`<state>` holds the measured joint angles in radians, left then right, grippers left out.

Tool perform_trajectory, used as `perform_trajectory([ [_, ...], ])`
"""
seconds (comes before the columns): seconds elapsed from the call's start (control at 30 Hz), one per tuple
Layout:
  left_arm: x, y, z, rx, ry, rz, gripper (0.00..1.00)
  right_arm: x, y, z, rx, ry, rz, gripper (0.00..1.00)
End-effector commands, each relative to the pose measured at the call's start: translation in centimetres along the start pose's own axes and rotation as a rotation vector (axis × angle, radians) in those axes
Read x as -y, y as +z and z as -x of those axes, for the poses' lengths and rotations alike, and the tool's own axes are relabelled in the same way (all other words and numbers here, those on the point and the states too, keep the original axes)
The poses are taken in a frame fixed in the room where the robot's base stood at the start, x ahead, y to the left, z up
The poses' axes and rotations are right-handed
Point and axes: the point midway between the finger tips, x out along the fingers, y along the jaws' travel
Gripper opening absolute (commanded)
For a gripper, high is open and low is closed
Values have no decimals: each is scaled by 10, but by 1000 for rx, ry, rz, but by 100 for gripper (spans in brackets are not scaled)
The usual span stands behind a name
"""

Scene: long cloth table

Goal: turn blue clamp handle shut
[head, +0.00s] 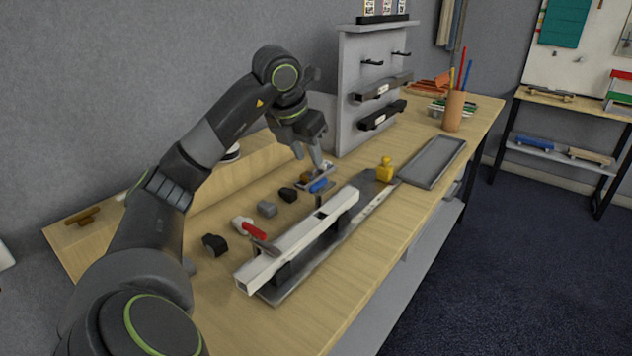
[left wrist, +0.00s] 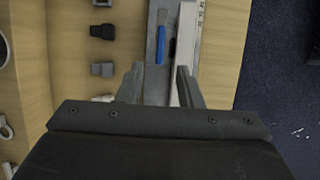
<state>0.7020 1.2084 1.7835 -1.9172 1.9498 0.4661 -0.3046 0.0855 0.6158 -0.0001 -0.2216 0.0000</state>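The blue clamp handle (head: 319,185) lies near the far end of the pale beam (head: 300,235). In the left wrist view the blue handle (left wrist: 160,45) points lengthwise along a grey metal strip. My left gripper (head: 309,161) is just above and behind the handle in the head view. In the left wrist view its two fingers (left wrist: 158,72) are spread apart, with nothing between the tips, and the handle is ahead of them. I cannot tell whether a finger touches it. My right gripper is not in view.
Several dark and grey blocks (head: 267,208) lie left of the beam. A yellow piece (head: 385,170) stands by its far end, next to a grey tray (head: 432,162). A grey rack (head: 350,95) stands behind.

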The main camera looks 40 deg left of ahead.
Motion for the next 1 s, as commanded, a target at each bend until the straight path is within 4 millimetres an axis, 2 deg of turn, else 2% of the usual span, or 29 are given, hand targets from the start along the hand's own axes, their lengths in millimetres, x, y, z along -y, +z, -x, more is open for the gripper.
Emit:
perform_trajectory([
  [0.03, 1, 0, -12, -5, -4, 1, 33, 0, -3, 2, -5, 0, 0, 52],
  [0.2, 1, 0, -46, -3, -4, 2, 33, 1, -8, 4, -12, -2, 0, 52],
  [0.4, 1, 0, -74, -1, -4, 2, 33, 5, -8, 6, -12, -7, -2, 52],
  [0.57, 0, 0, -82, -1, -2, 0, 33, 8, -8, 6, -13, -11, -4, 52],
  [0.83, 0, 0, -83, 0, -1, 0, 33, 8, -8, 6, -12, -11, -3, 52],
  [1.0, 0, 0, -83, 0, -1, 0, 10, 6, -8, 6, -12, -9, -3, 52],
])
